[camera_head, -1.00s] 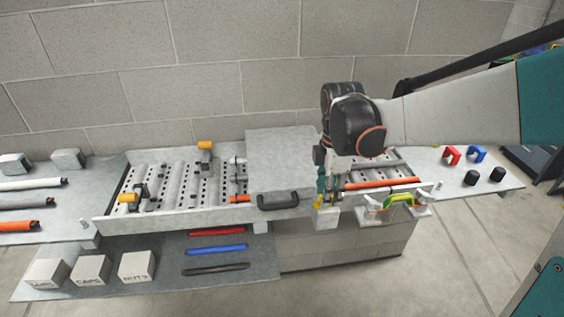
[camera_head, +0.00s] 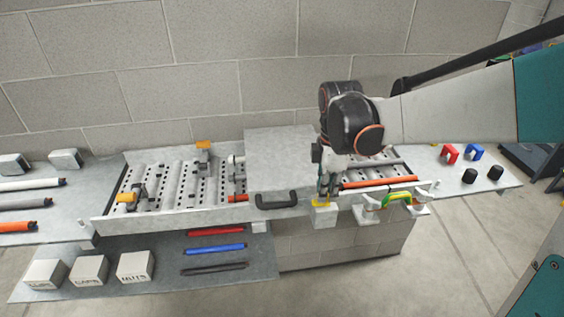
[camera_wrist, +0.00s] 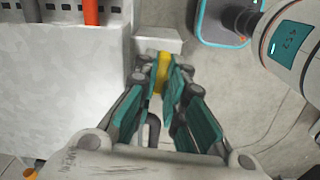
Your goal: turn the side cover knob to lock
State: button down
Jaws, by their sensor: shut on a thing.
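The yellow knob (camera_head: 323,203) sits on a small pale block (camera_head: 324,216) at the front of the conveyor's side, right of the dark cover handle (camera_head: 276,201). In the wrist view the knob (camera_wrist: 160,75) shows as a narrow yellow bar between the teal fingers. My gripper (camera_head: 325,194) points down at the knob and is shut on it. The wrist view shows my gripper's fingertips (camera_wrist: 157,65) on either side of it. The fingers hide part of the knob, and I cannot read any lock mark.
A grey cover (camera_head: 280,162) spans the rollers left of my gripper. A green and yellow arched part (camera_head: 398,198) stands close on the right. Red (camera_head: 451,153) and blue (camera_head: 473,152) clips and black caps lie farther right. A lower shelf (camera_head: 150,285) holds labelled boxes and rods.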

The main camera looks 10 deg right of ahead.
jog(key=m, duration=0.8)
jog(key=shift+s+r+m, duration=0.1)
jog(key=shift+m, duration=0.3)
jog(key=m, duration=0.3)
jog(key=shift+a+m, duration=0.1)
jog(key=shift+m, duration=2.1)
jog(key=c, duration=1.7)
grip_release()
jog(key=shift+o, duration=0.2)
